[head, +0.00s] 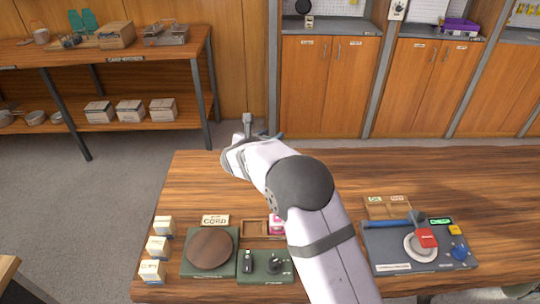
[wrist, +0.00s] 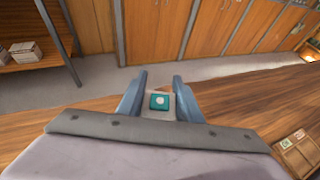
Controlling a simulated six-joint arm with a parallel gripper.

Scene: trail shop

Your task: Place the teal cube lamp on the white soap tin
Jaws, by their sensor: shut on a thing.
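My gripper (wrist: 159,78) is shut on the teal cube lamp (wrist: 159,102). The lamp's teal face with a pale round spot shows between the two blue-grey fingers in the wrist view. In the head view my gripper (head: 256,130) is past the table's far edge in the picture, and the lamp cannot be made out clearly there. I cannot identify the white soap tin in either view; my arm hides part of the table.
The wooden table (head: 400,180) has a wide bare area at its far side. A shelf (head: 90,52) is at the far left.

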